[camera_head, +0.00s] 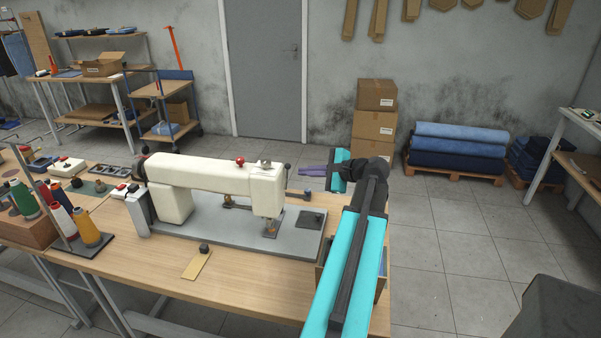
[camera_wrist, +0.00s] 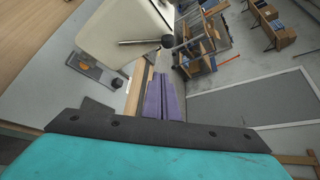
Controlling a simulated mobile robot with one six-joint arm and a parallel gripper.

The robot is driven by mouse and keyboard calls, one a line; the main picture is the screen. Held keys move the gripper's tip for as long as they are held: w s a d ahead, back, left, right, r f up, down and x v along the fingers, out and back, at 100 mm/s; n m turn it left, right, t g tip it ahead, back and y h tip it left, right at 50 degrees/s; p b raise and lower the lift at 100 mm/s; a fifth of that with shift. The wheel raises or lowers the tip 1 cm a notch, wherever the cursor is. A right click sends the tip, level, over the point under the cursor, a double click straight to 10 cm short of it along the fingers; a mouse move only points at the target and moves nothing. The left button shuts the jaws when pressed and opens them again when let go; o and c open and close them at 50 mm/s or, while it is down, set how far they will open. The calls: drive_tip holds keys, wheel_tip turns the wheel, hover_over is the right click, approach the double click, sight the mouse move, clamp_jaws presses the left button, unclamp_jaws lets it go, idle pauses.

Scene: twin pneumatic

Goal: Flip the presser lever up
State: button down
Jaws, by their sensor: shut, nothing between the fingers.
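The white sewing machine (camera_head: 210,174) stands on a grey bed plate on the wooden table. A thin dark lever with a ball end, apparently the presser lever (camera_head: 287,172), shows at the right end of the machine head. In the wrist view the lever (camera_wrist: 142,42) sticks out sideways from the white head (camera_wrist: 115,35), roughly level in the picture. My gripper (camera_head: 301,171) is to the right of the head, its purple fingers pointing left at it. The fingers (camera_wrist: 164,80) are shut and empty, and their tips look a short way from the lever.
Stacked boxes (camera_head: 374,125) and a fabric pallet stand well behind. The floor to the right is free.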

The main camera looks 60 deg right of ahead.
drive_tip(key=b+v, duration=0.1)
drive_tip(key=v, duration=0.7)
drive_tip(key=shift+s+a+f+b, duration=0.2)
drive_tip(key=shift+a+f+b, duration=0.15)
drive_tip(key=shift+a, duration=0.1)
